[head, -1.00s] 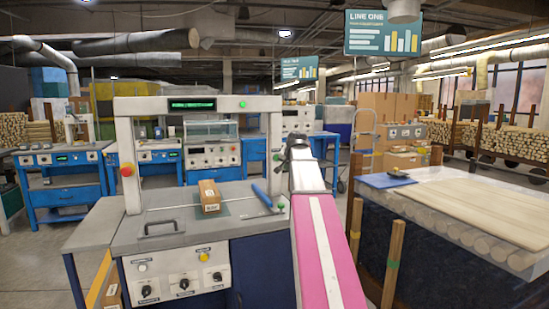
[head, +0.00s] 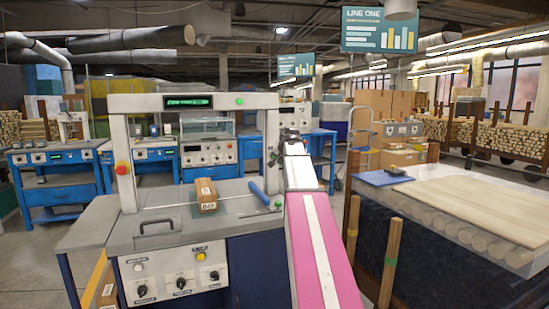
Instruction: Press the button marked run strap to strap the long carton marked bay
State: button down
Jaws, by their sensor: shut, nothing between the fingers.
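The front panel has a white button (head: 138,267) at upper left, a yellow button (head: 201,256) at upper right and several dark knobs. Their small labels are too blurred to read, so I cannot tell which is run strap. My gripper (head: 272,160) is shut and empty, raised by the arch's right post, well above the panel and apart from the carton. My pink and white arm hides part of the machine's right side.
A red button (head: 121,169) sits on the arch's left post and a green lit display (head: 188,102) on its crossbar. A blue bar-shaped thing (head: 259,194) lies right of the carton. A table with boards (head: 470,205) and wooden posts (head: 390,262) stand at right.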

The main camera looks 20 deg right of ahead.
jog(key=shift+w+a, duration=0.1)
jog(key=shift+w, duration=2.6)
jog(key=shift+w, duration=0.1)
jog(key=shift+w, duration=0.3)
jog(key=shift+w, duration=0.4)
dwell(0.4)
jog(key=shift+s, duration=0.8)
jog(key=shift+s, duration=0.1)
jog(key=s, duration=0.4)
jog(key=shift+s, duration=0.4)
